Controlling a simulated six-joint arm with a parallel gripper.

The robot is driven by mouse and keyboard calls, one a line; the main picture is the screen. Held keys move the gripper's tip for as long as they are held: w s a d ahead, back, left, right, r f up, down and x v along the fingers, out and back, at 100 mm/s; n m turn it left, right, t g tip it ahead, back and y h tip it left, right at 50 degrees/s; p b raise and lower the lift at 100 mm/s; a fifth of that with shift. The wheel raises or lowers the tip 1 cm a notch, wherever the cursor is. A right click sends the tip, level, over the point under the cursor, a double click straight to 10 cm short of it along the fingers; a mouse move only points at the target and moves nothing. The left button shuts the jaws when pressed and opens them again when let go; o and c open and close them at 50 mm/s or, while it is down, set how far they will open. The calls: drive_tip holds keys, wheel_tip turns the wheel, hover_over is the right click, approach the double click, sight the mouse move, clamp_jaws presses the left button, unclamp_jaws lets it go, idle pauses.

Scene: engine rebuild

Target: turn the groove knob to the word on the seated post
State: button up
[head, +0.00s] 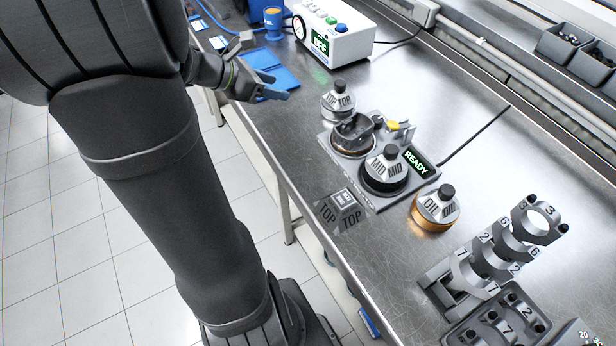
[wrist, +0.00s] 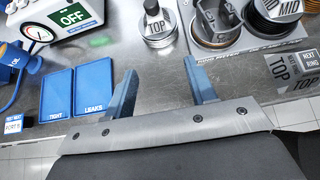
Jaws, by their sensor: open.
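The post marked MID (head: 385,172) is seated on the grey fixture (head: 365,195) with the READY display (head: 416,161); it also shows in the wrist view (wrist: 285,14). A small yellow part (head: 393,126) sits at the fixture's back, possibly the groove knob; its setting is too small to read. A dark piston-like part (head: 354,133) stands on the fixture beside MID. My gripper (head: 274,86) is open and empty, left of the fixture near the blue trays. In the wrist view its blue fingers (wrist: 160,78) are wide apart over bare bench.
The post marked TOP (head: 338,104) stands beyond the fixture, and the OIL post (head: 434,212) to its right. A white box showing OFF (head: 333,38) is behind. Numbered caps (head: 495,250) stand to the right.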

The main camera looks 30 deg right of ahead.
drive_tip(key=s+a+f+m+g+y, duration=0.1)
drive_tip(key=s+a+f+m+y, duration=0.1)
drive_tip(key=s, duration=0.9)
drive_tip(key=s+a+f+m+g+y, duration=0.1)
drive_tip(key=s+a+m+y, duration=0.1)
drive_tip(key=s, duration=1)
drive_tip(key=shift+s+a+f+g+y, duration=0.2)
drive_tip(key=shift+s+f+g+y, duration=0.1)
drive_tip(key=shift+f+g+y, duration=0.15)
drive_tip(key=shift+r, duration=0.15)
drive_tip(key=w+d+r+n+t+h, duration=0.1)
drive_tip(key=w+d+h, duration=0.1)
drive_tip(key=w, duration=0.7)
drive_tip(key=w+d+r+n+t+h, duration=0.1)
drive_tip(key=w+d+r+n+h, duration=0.1)
drive_tip(key=w, duration=0.8)
drive_tip(key=shift+w+d+r+n, duration=0.2)
drive_tip(key=shift+w+d+n, duration=0.1)
drive_tip(key=shift+d, duration=0.25)
drive_tip(key=shift+s, duration=0.15)
